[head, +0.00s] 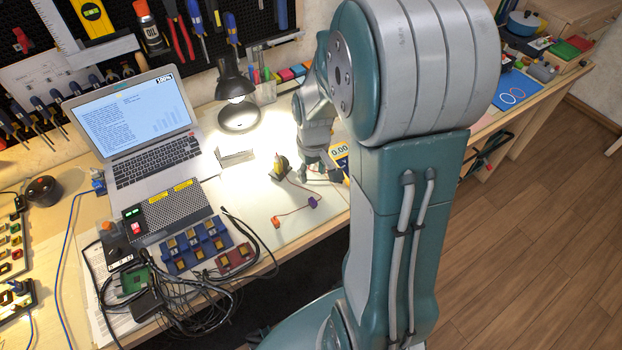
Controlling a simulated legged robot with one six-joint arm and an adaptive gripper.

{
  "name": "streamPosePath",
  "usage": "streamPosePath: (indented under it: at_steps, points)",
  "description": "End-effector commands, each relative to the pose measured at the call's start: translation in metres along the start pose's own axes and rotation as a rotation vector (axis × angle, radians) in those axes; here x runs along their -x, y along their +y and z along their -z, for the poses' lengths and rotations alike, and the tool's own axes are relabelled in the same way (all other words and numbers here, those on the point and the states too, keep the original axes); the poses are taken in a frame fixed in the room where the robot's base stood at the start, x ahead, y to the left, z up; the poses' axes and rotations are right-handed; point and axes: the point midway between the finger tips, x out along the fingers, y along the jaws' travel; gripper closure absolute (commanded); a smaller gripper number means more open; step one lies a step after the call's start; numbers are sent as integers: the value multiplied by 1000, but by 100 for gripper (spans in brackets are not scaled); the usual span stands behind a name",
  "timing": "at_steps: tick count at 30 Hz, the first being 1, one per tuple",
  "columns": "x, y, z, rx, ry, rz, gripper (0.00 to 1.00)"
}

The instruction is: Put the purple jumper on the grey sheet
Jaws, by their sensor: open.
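A small purple piece (312,201), which seems to be the purple jumper, lies on the bench. A thin red wire runs from its side toward an orange piece (276,221). A pale grey-white sheet (250,203) covers the bench under the lamp; the purple piece appears to lie near its right part, but I cannot tell its edge there. My gripper (322,174) is open, low over the bench, just behind and right of the purple piece and apart from it. My arm hides part of the gripper and the bench to the right.
A black lamp (237,95), a laptop (140,125) and a grey vented box (172,208) stand further left. Black cables (200,283) crowd the front edge.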

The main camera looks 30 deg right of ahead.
Motion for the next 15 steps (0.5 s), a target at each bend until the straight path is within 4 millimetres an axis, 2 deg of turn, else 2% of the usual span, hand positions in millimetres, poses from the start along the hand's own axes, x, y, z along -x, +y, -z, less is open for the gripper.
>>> streamPosePath:
  at_steps: [4,8,15]
  points:
    - [24,-10,-2,1,40,-13,44]
    - [62,-29,-12,-1,110,-30,44]
    - [127,-66,-43,-11,253,-45,44]
